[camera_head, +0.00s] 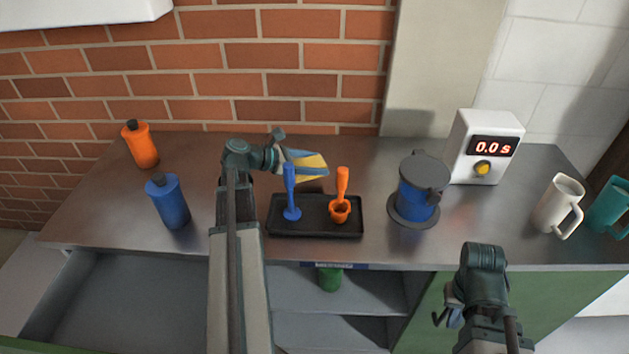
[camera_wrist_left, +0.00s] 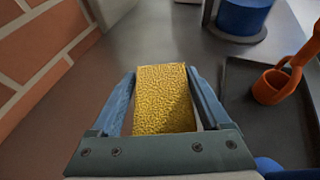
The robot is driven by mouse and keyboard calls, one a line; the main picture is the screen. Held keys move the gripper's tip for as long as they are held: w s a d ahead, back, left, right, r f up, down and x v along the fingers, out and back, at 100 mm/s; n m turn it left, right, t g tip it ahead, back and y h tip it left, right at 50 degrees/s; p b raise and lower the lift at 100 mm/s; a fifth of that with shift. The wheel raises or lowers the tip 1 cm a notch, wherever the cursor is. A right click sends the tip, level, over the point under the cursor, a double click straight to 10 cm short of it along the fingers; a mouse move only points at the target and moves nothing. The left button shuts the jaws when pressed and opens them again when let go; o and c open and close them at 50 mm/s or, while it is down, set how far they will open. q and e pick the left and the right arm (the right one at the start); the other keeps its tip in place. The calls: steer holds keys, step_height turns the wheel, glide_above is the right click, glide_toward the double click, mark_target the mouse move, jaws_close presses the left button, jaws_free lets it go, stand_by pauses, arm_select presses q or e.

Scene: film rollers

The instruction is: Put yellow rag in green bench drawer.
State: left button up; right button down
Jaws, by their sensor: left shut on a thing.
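The yellow rag (camera_head: 311,162) is between the fingers of my left gripper (camera_head: 305,167), above the back of the bench behind the black tray. In the left wrist view the rag (camera_wrist_left: 163,98) is a textured yellow block, and my left gripper (camera_wrist_left: 163,95) is shut on it. The bench drawer (camera_head: 130,290) is pulled out at the front left. Its grey inside looks empty where it shows; my left arm covers its right side. My right gripper (camera_head: 447,312) is in front of the bench at the right, apart from the rag; its finger gap is unclear.
A black tray (camera_head: 285,230) holds a blue and an orange long-handled tool. An orange bottle (camera_head: 142,146) and a blue bottle (camera_head: 170,203) stand left. A blue canister (camera_head: 418,190), timer (camera_head: 484,147) and mugs (camera_head: 558,207) stand right. A brick wall closes the back.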

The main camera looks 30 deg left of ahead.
mark_target(314, 181)
arm_select(q)
steer(key=shift+f+b, duration=1.9)
steer(key=shift+f, duration=0.05)
steer(key=shift+r, duration=0.15)
steer(key=o, duration=1.2)
steer(key=shift+c, duration=0.2)
steer(key=shift+r, duration=0.1)
steer(key=p+v, duration=0.4)
steer(key=v, duration=0.7)
steer(key=shift+a+p, duration=0.1)
steer(key=shift+p, duration=0.25)
steer(key=shift+s+a, duration=0.2)
steer(key=shift+s, duration=0.2)
